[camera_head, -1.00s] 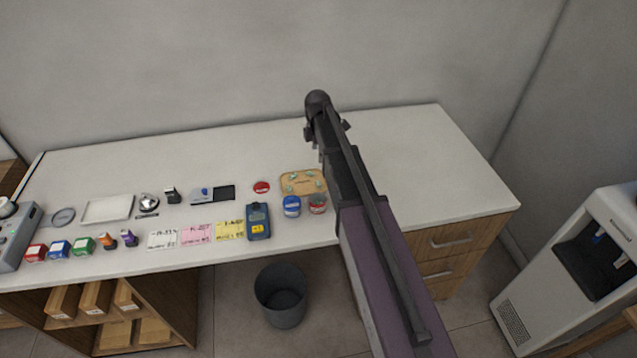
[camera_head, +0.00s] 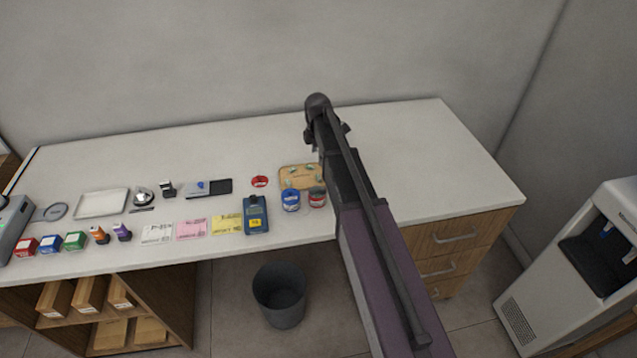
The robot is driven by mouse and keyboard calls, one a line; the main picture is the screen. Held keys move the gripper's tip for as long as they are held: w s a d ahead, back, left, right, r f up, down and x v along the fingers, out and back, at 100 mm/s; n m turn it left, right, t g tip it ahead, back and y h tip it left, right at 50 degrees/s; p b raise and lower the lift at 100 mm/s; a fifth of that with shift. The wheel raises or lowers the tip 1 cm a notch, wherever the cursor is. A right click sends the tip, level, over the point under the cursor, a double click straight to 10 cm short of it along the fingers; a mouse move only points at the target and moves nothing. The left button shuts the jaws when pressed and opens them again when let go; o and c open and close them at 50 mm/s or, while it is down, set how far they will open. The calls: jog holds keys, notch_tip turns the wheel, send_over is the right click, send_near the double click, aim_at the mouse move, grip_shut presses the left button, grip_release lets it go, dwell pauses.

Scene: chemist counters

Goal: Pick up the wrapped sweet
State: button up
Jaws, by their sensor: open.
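A small wooden tray (camera_head: 283,184) lies on the white counter, just left of my dark arm. Several small pale green pieces (camera_head: 308,168) lie on it; they may be wrapped sweets, but they are too small to tell. My arm reaches up across the picture over the counter and covers the tray's right edge. The arm's far end is a dark rounded joint above the counter, higher in the picture than the tray. I cannot make out the gripper's fingers; the arm hides them.
A blue tin (camera_head: 291,201) and a red-lidded tin (camera_head: 317,198) stand just in front of the tray. A red round lid (camera_head: 259,181) and a blue device (camera_head: 256,215) lie left. A bin (camera_head: 281,296) stands below. The counter's right side (camera_head: 440,160) is clear.

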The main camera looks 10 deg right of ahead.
aim_at(318, 176)
jog(key=shift+f+b, duration=1.7)
jog(key=shift+f, duration=0.3)
jog(key=shift+w+d+f+b, duration=0.1)
jog(key=shift+d+f+b, duration=0.05)
jog(key=shift+f+b, duration=2.45)
jog(key=shift+c, duration=0.2)
jog(key=c, duration=0.7)
jog(key=shift+c, duration=0.2)
